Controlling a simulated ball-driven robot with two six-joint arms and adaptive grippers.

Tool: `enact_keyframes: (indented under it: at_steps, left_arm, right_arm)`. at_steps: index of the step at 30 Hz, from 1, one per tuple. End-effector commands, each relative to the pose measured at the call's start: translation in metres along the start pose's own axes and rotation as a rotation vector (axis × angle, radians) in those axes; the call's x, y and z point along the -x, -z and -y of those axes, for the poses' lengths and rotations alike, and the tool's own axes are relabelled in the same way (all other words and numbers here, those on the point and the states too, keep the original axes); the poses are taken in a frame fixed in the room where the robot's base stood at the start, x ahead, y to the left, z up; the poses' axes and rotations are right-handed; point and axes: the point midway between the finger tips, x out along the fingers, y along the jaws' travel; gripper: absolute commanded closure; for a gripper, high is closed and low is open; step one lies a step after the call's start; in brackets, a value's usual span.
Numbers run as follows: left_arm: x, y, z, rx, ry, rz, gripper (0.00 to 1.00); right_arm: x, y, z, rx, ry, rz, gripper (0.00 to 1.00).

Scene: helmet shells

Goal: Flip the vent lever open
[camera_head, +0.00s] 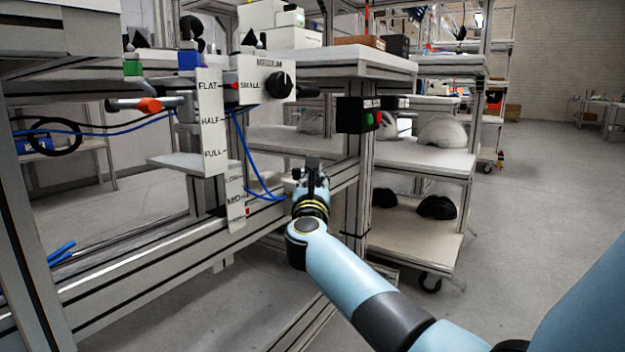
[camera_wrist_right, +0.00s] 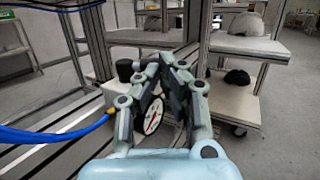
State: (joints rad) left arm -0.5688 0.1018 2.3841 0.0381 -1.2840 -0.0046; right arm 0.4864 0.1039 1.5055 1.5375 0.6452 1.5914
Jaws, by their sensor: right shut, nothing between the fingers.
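No part is clearly marked as the vent lever. A lever-like part with an orange piece (camera_head: 150,105) sticks out left of the FLAT, HALF, FULL scale plate (camera_head: 209,125); I cannot tell if it is the vent lever. My right gripper (camera_head: 312,165) is shut and empty, near the frame's rail, right of and below that plate. In the right wrist view its fingers (camera_wrist_right: 168,60) meet. A round white dial with a red needle (camera_wrist_right: 153,116) shows between and behind them. A pale block (camera_wrist_right: 112,94) and a black knob (camera_wrist_right: 125,70) are left of the fingers. My left gripper is out of view.
Blue hoses (camera_head: 245,160) hang by the plate; one (camera_wrist_right: 50,133) crosses the wrist view's left side. A black knob (camera_head: 279,85) and a black button box (camera_head: 357,114) are above the gripper. A shelf cart (camera_head: 415,235) with helmet shells stands right. The floor farther right is open.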

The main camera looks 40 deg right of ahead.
Motion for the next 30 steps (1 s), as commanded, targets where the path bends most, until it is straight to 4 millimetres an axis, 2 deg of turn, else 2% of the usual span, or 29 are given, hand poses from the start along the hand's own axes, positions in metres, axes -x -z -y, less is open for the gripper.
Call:
enact_keyframes:
  at_steps: [8, 17, 19, 21, 30]
  left_arm:
    - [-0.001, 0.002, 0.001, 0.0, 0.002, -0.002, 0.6]
    - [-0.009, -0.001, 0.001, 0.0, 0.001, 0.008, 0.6]
    - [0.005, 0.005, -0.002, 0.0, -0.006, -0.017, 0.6]
    - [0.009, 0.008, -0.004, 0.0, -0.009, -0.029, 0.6]
    - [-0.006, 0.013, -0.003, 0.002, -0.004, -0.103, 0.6]
  right_arm:
    - [-0.003, 0.0, 0.004, -0.012, -0.071, 0.001, 1.0]
    - [-0.014, 0.005, 0.011, -0.049, -0.288, 0.001, 1.0]
    - [-0.017, 0.006, 0.012, -0.063, -0.353, 0.0, 1.0]
    - [-0.021, 0.007, 0.013, -0.074, -0.418, -0.001, 1.0]
    - [-0.034, 0.008, 0.013, -0.084, -0.416, -0.001, 1.0]
